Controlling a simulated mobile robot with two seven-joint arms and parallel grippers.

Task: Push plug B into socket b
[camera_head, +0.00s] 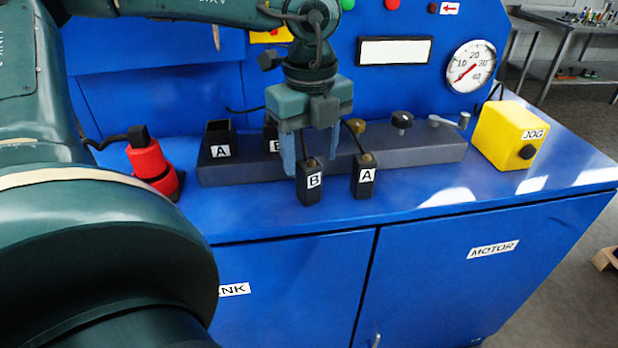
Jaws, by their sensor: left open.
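Plug B (311,186), a black block with a white B label and a cable at its top, stands upright at the front of the worktop. My left gripper (310,158) points down over it, open, with its fingers around or just behind the plug's top; I cannot tell whether they touch it. Socket b (270,142), a black housing on the grey rail, is mostly hidden behind the gripper, with only its left part and label edge showing. Plug A (364,180) stands just right of plug B. Socket A (217,139) is at the rail's left. My right gripper is out of view.
The grey rail (425,154) also carries a black knob (402,121) and a lever. A red device (150,165) stands left, a yellow JOG box (509,134) right. The blue panel with a gauge (471,67) rises behind. The worktop's front right is clear.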

